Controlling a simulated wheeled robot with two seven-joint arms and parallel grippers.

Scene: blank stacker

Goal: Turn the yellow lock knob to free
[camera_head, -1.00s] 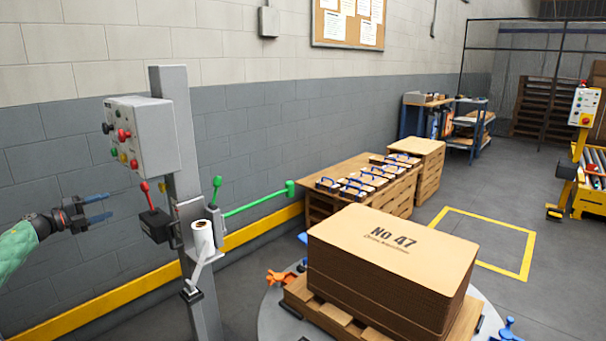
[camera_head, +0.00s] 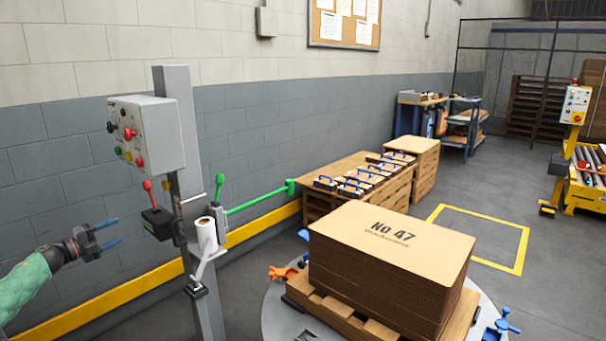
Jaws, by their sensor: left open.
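A grey control box (camera_head: 150,132) on a grey post carries several small knobs and buttons on its left-facing side. A small yellow one (camera_head: 127,156) sits low on that face, between a green one (camera_head: 118,151) and a red one (camera_head: 139,162). It is too small to tell which way it is turned. My left gripper (camera_head: 118,231) is open and empty, its two blue fingers pointing right. In the picture it is below the control box and apart from it. My right gripper is not in view.
Below the box, a black unit with a red-tipped lever (camera_head: 147,186), a green lever (camera_head: 219,187) and a white roll (camera_head: 206,235) are on the post (camera_head: 173,85). A cardboard stack (camera_head: 390,260) stands on a pallet at right.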

